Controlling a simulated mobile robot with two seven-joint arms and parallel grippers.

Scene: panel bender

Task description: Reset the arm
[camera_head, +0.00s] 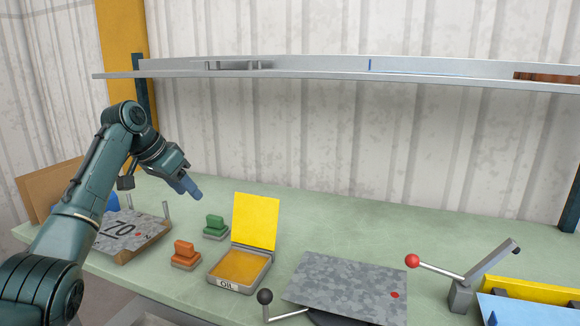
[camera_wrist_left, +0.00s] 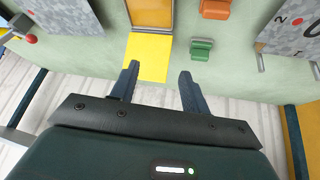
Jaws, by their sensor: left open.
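My left arm comes in from the left in the head view. My left gripper (camera_head: 188,187) hangs empty above the green workbench (camera_head: 400,235), to the left of the open yellow oil box (camera_head: 240,268) and above the green stamp (camera_head: 215,227). In the left wrist view the two fingers of the left gripper (camera_wrist_left: 160,85) are spread apart with nothing between them. The oil box's yellow lid (camera_wrist_left: 148,57) shows beyond the fingers there. The right gripper is in neither view.
An orange stamp (camera_head: 185,254) stands beside the oil box. A panel marked 70 (camera_head: 125,230) lies at the left. A grey metal sheet (camera_head: 350,285), a red-knobbed lever (camera_head: 440,268) and a blue-yellow fixture (camera_head: 530,300) are at the right. A shelf (camera_head: 330,72) crosses above.

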